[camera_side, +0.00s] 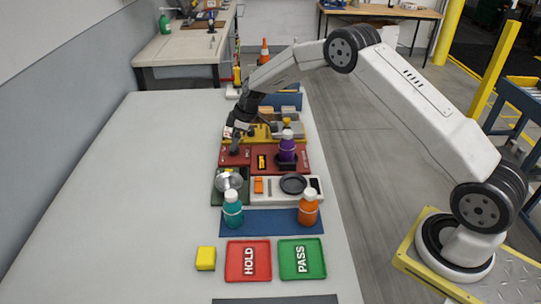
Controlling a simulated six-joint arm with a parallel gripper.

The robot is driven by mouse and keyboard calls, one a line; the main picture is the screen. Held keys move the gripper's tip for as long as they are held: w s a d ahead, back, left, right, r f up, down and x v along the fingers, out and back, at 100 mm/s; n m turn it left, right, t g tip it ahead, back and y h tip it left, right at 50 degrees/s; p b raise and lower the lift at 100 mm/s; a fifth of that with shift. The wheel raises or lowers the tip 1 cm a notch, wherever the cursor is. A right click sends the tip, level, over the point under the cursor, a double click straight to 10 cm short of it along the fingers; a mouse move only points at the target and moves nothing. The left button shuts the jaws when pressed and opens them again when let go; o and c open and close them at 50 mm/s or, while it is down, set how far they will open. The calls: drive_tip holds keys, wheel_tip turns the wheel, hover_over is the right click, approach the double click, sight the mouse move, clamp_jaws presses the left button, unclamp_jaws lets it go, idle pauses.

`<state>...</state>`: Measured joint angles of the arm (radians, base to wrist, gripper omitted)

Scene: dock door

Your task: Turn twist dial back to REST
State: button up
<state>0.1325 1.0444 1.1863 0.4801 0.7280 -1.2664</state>
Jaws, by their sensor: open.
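My gripper (235,138) points down over the left part of the red panel (286,166), and its jaws are open. A small dark round part (234,150) shows just under the fingers on this panel. It may be the twist dial, but it is too small and too covered to be sure. Whether the fingers touch it cannot be told. No REST marking or pointer can be read.
A purple bottle (287,147) stands on the red panel's right. Nearer are a metal bowl (229,181), a black dish (293,184), teal (233,212) and orange (308,209) bottles, a yellow block (206,258) and HOLD (234,272) and PASS (302,273) trays. The left tabletop is clear.

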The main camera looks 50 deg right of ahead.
drive_tip(key=s+r, duration=1)
drive_tip(key=s, duration=0.4)
drive_tip(key=shift+a, duration=0.25)
drive_tip(key=shift+s, duration=0.1)
idle(0.5)
drive_tip(key=s+a+f+m+h, duration=0.1)
drive_tip(key=s+m, duration=0.8)
drive_tip(key=s, duration=1)
drive_tip(key=shift+s+a+h, duration=0.3)
drive_tip(key=shift+a+h, duration=0.35)
drive_tip(key=shift+h, duration=0.45)
